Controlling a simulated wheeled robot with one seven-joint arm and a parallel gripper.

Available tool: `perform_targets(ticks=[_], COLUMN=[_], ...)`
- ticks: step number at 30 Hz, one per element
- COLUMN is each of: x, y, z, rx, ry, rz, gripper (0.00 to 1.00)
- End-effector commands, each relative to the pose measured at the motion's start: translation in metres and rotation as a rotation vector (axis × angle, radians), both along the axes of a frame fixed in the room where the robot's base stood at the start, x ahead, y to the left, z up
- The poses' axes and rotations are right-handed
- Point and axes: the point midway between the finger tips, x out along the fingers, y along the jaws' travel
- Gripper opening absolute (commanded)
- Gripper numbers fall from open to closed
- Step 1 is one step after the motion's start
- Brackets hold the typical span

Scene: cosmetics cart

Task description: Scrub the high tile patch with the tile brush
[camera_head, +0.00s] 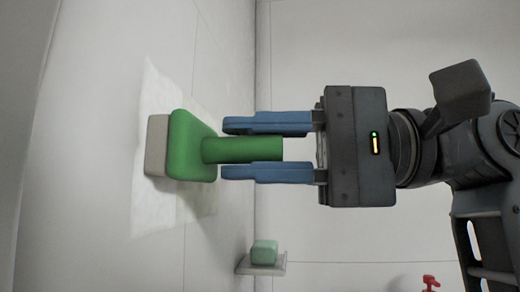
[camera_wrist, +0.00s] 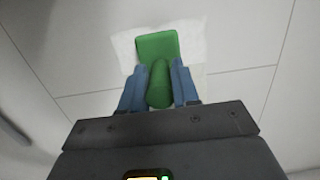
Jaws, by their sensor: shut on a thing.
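The tile brush (camera_head: 192,147) has a green block, a green handle and a pale scrubbing pad. My gripper (camera_head: 226,149) is shut on the handle, one blue finger on each side. The brush points left, its pad facing the tiled wall over the whitish tile patch (camera_head: 150,98). The pad looks to be at or very near the patch; I cannot tell whether it touches. In the wrist view the green brush (camera_wrist: 158,47) lies over the patch (camera_wrist: 190,30), which shows around the block. The brush hides the middle of the patch.
A small shelf (camera_head: 246,266) low on the wall holds a mint-green block (camera_head: 264,252), below my gripper. A red object (camera_head: 430,282), perhaps a nozzle, shows at the bottom right. The wall around the patch is bare tile.

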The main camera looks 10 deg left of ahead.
Motion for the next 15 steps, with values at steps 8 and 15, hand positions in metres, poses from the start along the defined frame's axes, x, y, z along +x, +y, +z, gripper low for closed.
perform_targets(ticks=[8,15], x=[-0.019,-0.034], y=[0.000,-0.001], z=[0.000,0.000], rx=[-0.001,-0.001], ry=[-0.002,-0.001], rz=[0.003,0.002], gripper=[0.06,0.06])
